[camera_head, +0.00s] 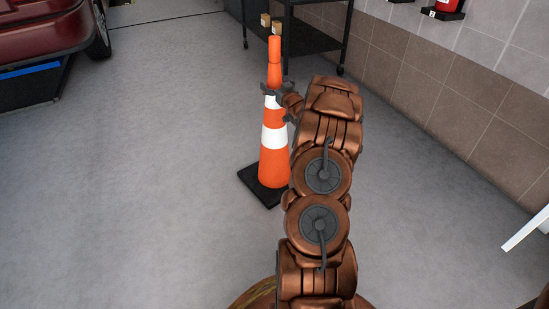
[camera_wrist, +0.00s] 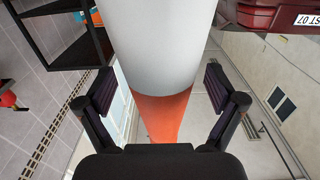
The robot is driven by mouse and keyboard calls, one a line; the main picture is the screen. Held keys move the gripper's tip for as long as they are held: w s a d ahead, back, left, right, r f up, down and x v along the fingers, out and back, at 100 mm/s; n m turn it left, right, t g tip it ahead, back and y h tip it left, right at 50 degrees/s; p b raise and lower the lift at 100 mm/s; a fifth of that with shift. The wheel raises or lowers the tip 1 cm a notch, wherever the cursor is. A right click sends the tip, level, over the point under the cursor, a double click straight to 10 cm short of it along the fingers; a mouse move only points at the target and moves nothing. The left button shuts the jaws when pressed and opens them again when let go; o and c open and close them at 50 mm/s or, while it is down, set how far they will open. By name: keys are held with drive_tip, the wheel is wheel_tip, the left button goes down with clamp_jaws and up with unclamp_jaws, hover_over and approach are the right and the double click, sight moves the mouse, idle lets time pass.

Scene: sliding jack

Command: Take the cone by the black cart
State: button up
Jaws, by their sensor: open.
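The orange-and-white cone (camera_head: 273,140) stands upright on its black square base on the grey floor, in front of the black cart (camera_head: 312,38). My gripper (camera_head: 272,89) is at the cone's upper part, just below the orange top. In the wrist view, the cone (camera_wrist: 165,50) fills the middle, with a white band above an orange part. The open fingers of my gripper (camera_wrist: 160,92) are on either side of it, with a visible gap at each side. The cart (camera_wrist: 75,45) also shows at the upper left of the wrist view.
A dark red car (camera_head: 45,30) is at the upper left, with a dark, blue-edged object (camera_head: 35,80) below it. Small boxes (camera_head: 270,22) sit on the cart. A tiled wall (camera_head: 430,90) runs along the right. The floor left of the cone is clear.

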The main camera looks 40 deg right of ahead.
drive_tip(key=shift+w, duration=0.2)
clamp_jaws()
idle(0.8)
